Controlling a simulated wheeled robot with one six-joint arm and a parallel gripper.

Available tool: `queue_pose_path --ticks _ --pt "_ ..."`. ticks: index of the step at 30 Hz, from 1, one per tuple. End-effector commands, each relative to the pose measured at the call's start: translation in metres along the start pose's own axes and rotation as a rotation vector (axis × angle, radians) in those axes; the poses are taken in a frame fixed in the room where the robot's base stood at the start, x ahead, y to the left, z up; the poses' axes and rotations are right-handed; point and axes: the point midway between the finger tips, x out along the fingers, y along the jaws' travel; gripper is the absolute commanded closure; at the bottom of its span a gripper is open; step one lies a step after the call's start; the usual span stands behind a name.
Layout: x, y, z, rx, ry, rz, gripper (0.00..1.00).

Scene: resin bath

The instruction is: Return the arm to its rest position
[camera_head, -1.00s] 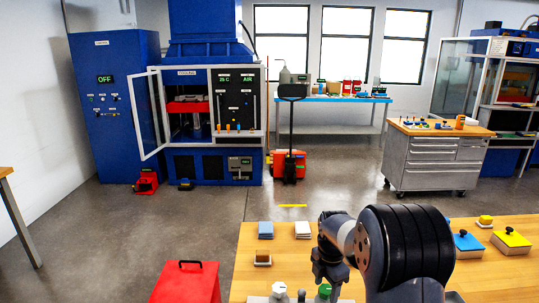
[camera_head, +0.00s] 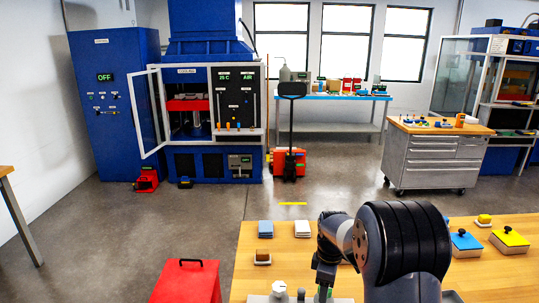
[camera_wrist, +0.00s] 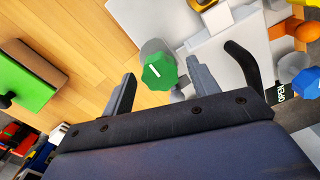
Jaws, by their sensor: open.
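My gripper (camera_wrist: 160,70) is open and empty in the wrist view, with one finger on each side of a green faceted knob (camera_wrist: 160,72). The knob sits on a grey-white fixture (camera_wrist: 225,45) on the wooden bench; I cannot tell whether the fingers touch it. In the head view my arm bends down over the bench front, and my gripper (camera_head: 326,275) points down at the fixture. The green knob is mostly hidden there behind it.
The wooden bench (camera_head: 255,285) holds a white knob (camera_head: 279,288), small stacked blocks, and blue and yellow lidded blocks at right. A red box (camera_head: 187,283) stands left. In the wrist view, a black curved lever (camera_wrist: 243,62) and blue knob (camera_wrist: 308,82) are close to my gripper.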

Motion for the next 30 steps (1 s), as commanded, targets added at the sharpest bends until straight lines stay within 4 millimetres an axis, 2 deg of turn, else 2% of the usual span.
queue_pose_path --ticks 30 --pt "-0.0011 -0.0003 0.0001 0.802 -0.001 -0.001 0.43"
